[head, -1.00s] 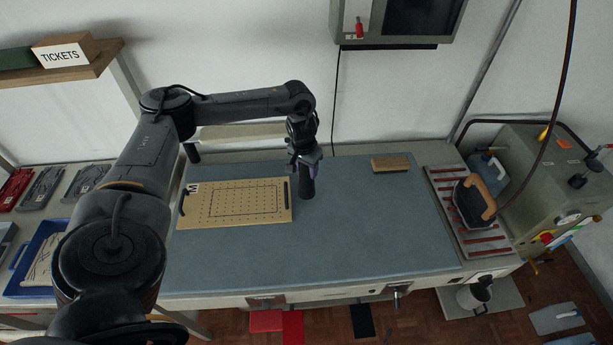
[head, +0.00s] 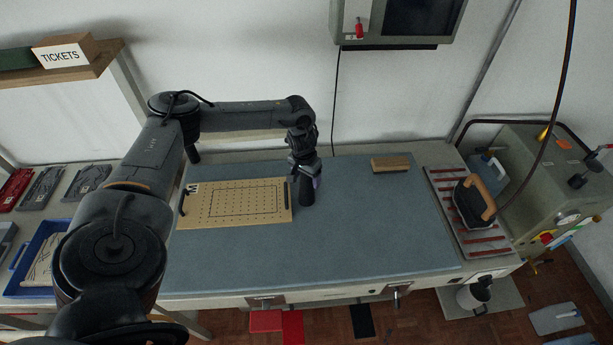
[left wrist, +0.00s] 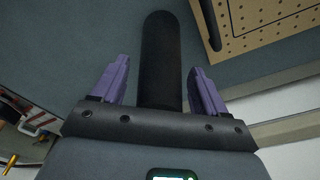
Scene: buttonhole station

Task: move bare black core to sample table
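The bare black core (head: 307,193) is a plain dark cylinder at the middle of the blue-grey table top, just right of the pegboard. My left gripper (head: 306,175) is over it from above, fingers pointing down. In the left wrist view the core (left wrist: 160,62) lies between the two purple fingers of the gripper (left wrist: 160,75) and reaches past their tips. Narrow gaps show on both sides, so the fingers appear open and not closed on it. The core's upper end is hidden by the gripper. My right gripper is not in view. I cannot tell which surface is the sample table.
A tan pegboard (head: 235,203) with black handles lies left of the core. A wooden block (head: 391,164) is at the back. An iron (head: 475,201) rests on a rack (head: 488,242) at the right. A blue tray (head: 22,285) stands left. The table's front centre is clear.

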